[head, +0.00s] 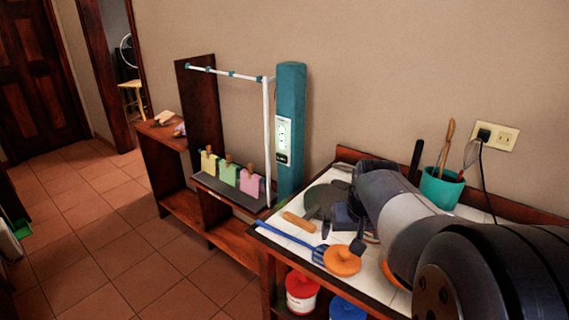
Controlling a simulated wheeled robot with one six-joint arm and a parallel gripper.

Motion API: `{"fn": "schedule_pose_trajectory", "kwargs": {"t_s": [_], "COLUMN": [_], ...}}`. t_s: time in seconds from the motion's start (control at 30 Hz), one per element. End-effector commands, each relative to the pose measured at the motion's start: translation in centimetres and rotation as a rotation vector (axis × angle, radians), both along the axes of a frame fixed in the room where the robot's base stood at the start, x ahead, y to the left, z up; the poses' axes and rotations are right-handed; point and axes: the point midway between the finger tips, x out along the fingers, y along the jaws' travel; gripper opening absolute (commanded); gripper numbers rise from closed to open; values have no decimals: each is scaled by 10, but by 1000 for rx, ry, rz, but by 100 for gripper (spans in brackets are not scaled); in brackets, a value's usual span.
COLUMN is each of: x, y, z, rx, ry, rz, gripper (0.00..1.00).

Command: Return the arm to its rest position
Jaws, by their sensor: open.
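My arm (400,205) reaches in from the lower right, over the white-topped counter (292,238). My gripper (350,232) is open at the arm's far end, pointing down, low over the counter. Its dark fingers are hard to tell from the dark things behind them. I see nothing held between them. A dark pan with a wooden handle (299,222) lies just left of the gripper. A blue slotted spatula (289,236) and an orange round lid with a knob (342,260) lie in front of it. Whether the fingers touch anything is unclear.
A teal utensil pot (440,188) stands behind my arm, below a wall outlet (496,135) with a hanging cord. A teal post (291,130) and a white rack frame (267,140) with colored notes stand left. A red tub (301,293) sits under the counter. The tiled floor at left is open.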

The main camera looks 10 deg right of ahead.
Motion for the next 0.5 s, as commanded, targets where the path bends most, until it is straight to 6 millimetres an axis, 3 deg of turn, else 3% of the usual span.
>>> {"fn": "schedule_pose_trajectory", "kwargs": {"t_s": [0.5], "x": [33], "y": [-8], "z": [-87], "rx": [2], "ry": [6], "rz": [0], "gripper": [100]}}
